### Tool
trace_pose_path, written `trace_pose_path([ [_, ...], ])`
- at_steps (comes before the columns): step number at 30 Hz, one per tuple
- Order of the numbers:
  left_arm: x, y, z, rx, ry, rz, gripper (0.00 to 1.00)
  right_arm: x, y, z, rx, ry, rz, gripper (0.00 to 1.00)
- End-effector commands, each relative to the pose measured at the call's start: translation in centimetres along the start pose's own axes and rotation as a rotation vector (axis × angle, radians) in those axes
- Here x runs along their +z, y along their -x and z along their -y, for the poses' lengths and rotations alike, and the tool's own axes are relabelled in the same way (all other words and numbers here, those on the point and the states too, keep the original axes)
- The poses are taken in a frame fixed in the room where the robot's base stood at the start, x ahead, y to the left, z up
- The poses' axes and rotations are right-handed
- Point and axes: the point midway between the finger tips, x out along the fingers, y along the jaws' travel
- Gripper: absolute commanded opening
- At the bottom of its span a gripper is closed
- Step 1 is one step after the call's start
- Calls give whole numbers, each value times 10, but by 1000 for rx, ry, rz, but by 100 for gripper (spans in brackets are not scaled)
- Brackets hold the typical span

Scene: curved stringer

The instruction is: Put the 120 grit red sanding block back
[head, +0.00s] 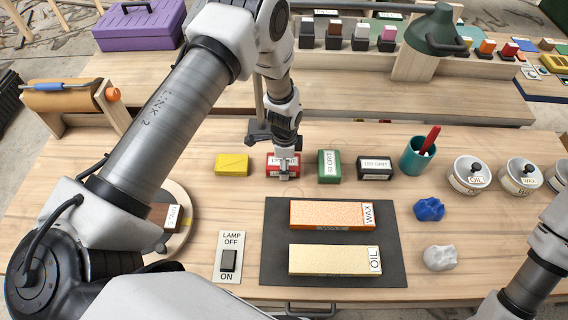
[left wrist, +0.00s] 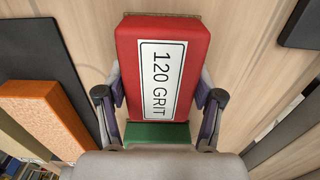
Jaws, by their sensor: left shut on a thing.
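The red sanding block (head: 272,160) has a white label, which reads 120 GRIT in the left wrist view (left wrist: 190,45). My left gripper (head: 285,170) is over it in the head view and partly hides it. In the left wrist view its two fingers (left wrist: 162,100) are closed on the block's sides. The block is in line between a yellow block (head: 232,165) and a green 80 GRIT block (head: 329,166). I cannot tell whether it touches the table. My right gripper is out of view; only part of that arm shows at lower right.
A black block (head: 374,168), a teal cup (head: 417,156) with a red stick, and lidded tins (head: 469,176) stand to the right. In front lies a dark mat (head: 276,268) with WAX and OIL boards. A lamp switch (head: 228,262) is at front left.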

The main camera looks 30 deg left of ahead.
Motion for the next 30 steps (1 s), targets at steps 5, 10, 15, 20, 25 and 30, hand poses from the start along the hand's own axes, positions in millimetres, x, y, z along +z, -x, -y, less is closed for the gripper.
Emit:
trace_pose_path([
  [5, 0, -2, 0, 0, 1, 0, 92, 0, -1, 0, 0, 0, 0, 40],
  [10, 0, -2, 0, 0, 1, 0, 92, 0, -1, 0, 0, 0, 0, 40],
  [15, 0, 1, 0, 0, 1, 0, 92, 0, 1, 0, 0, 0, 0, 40],
  [20, 0, 19, 1, -4, 1, -2, 92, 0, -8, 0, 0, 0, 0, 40],
  [25, 0, 62, 2, -5, 1, -3, 92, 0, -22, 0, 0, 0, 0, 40],
  [30, 0, 102, 1, -3, 1, -2, 92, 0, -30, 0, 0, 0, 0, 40],
])
